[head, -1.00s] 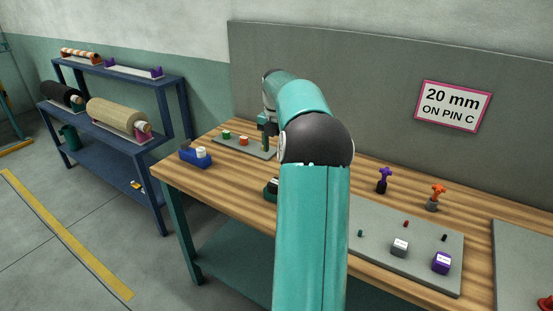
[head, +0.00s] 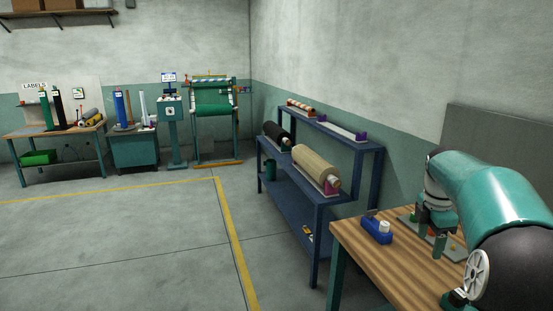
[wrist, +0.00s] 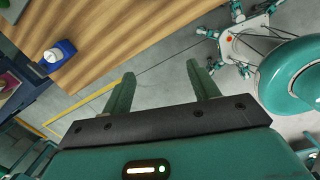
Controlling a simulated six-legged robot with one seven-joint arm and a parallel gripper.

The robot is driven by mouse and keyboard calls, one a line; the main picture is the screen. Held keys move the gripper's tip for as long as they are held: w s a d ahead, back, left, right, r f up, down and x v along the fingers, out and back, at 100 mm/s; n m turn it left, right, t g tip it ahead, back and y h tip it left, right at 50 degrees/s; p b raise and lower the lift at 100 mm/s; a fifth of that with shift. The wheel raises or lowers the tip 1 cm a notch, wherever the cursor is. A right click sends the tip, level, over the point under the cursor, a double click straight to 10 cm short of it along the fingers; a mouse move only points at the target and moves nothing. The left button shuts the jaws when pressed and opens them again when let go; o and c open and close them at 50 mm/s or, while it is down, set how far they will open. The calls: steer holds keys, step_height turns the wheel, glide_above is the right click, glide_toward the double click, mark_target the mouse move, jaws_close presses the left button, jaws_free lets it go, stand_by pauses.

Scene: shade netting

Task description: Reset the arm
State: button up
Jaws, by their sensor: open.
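My gripper (wrist: 162,86) is open in the wrist view, its two green fingers spread wide with nothing between them. The floor shows behind the fingers, and the edge of the wooden workbench (wrist: 120,40) lies above them in the picture. My teal arm (head: 500,205) is bent over the bench at the right of the head view. The fingertips cannot be made out clearly there.
A blue tape dispenser (head: 377,229) stands near the bench's left end, and also shows in the wrist view (wrist: 59,52). A grey board (head: 452,249) lies partly behind the arm. A blue rack (head: 318,196) with rolls stands left of the bench. Open floor (head: 120,245) lies further left.

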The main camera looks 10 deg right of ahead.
steer(key=s+a+r+m+t, duration=0.1)
steer(key=s+a+m, duration=0.1)
steer(key=a, duration=0.5)
steer(key=s+a+r+m, duration=0.1)
steer(key=a+r+m, duration=0.1)
steer(key=a, duration=0.5)
steer(key=s+a+r+m+t, duration=0.1)
steer(key=s+a+m, duration=0.15)
steer(key=a, duration=0.45)
steer(key=s+a+f+m+t, duration=0.1)
steer(key=s+a+f+m, duration=0.2)
steer(key=s+a, duration=0.3)
steer(key=s+a+f+m+t+y, duration=0.1)
steer(key=s+a+f+m+t, duration=0.1)
steer(key=s+a+m, duration=0.4)
steer(key=shift+s+a+f, duration=0.2)
steer(key=shift+a+f, duration=0.25)
steer(key=shift+a, duration=0.6)
steer(key=c, duration=0.5)
steer(key=shift+d, duration=0.1)
steer(key=shift+d, duration=0.1)
